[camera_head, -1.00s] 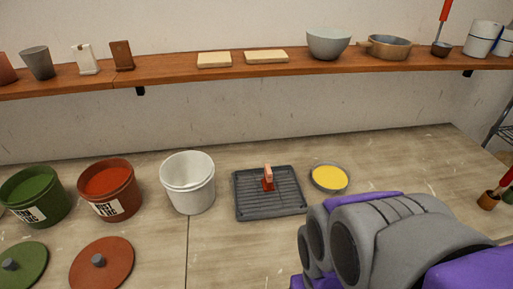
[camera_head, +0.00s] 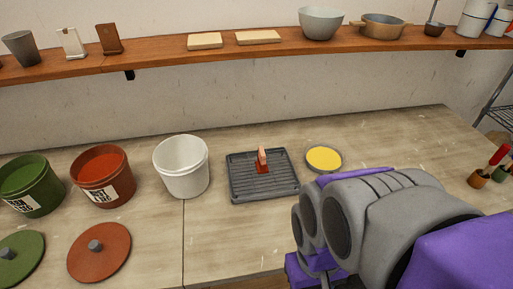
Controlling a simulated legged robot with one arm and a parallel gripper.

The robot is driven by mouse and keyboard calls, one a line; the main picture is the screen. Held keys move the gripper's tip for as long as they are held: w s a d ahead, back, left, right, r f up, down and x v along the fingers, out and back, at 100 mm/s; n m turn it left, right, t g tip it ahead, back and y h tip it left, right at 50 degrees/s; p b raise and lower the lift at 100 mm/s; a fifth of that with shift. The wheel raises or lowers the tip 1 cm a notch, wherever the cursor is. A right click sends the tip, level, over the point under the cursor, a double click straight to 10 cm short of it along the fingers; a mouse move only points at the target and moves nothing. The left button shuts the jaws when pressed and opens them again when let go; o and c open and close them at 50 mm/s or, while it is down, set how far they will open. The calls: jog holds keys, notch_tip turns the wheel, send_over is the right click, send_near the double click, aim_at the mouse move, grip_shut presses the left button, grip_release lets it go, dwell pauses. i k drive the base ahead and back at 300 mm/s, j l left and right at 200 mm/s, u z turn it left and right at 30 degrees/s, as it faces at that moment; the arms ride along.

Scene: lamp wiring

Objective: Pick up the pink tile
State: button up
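A small pinkish tile (camera_head: 262,156) stands upright in a reddish-brown holder (camera_head: 262,168) on a dark grey ribbed tray (camera_head: 237,190) on the worktop. It looks like the pink tile. My arm, grey and purple, fills the lower right of the view, to the right of and nearer than the tray. The gripper fingers cannot be made out, and nothing is seen touching the tile.
A white bucket (camera_head: 182,168) stands left of the tray, with red (camera_head: 103,178) and green (camera_head: 30,188) buckets further left and their lids in front. A yellow-filled dish (camera_head: 324,159) sits right of the tray. A wooden shelf (camera_head: 160,58) holds cups, pale tiles and bowls.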

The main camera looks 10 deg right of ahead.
aim_at(261, 166)
jog(key=j+z, duration=0.3)
jog(key=j, duration=0.2)
jog(key=j+z, duration=0.3)
jog(key=j, duration=0.25)
jog(key=k+j+z, duration=0.1)
jog(key=j+z, duration=0.2)
jog(key=j, duration=0.2)
jog(key=k+j+z, duration=0.15)
jog(key=j+z, duration=0.15)
jog(key=j, duration=0.15)
